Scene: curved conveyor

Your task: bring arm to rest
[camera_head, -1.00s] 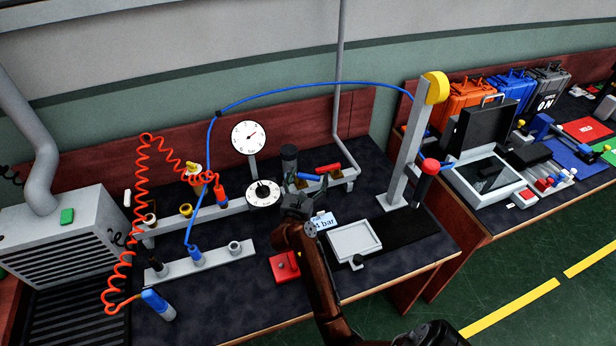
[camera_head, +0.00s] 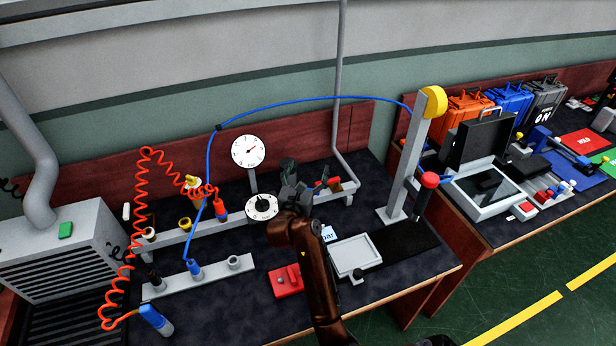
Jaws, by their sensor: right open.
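My right arm comes up from the bottom middle, brown and bent. Its dark gripper (camera_head: 290,178) is above the bench, beside the white dial (camera_head: 262,207) and in front of the dark knob area of the grey manifold. The fingers are open and look empty, though their tips overlap dark fittings behind them. My left gripper is not in view.
A round gauge (camera_head: 248,151) stands behind the dial. A grey tray (camera_head: 355,256) and red block (camera_head: 286,281) lie near the front. A grey post (camera_head: 406,165) holds a blue hose. A red coiled hose (camera_head: 140,215) hangs at left.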

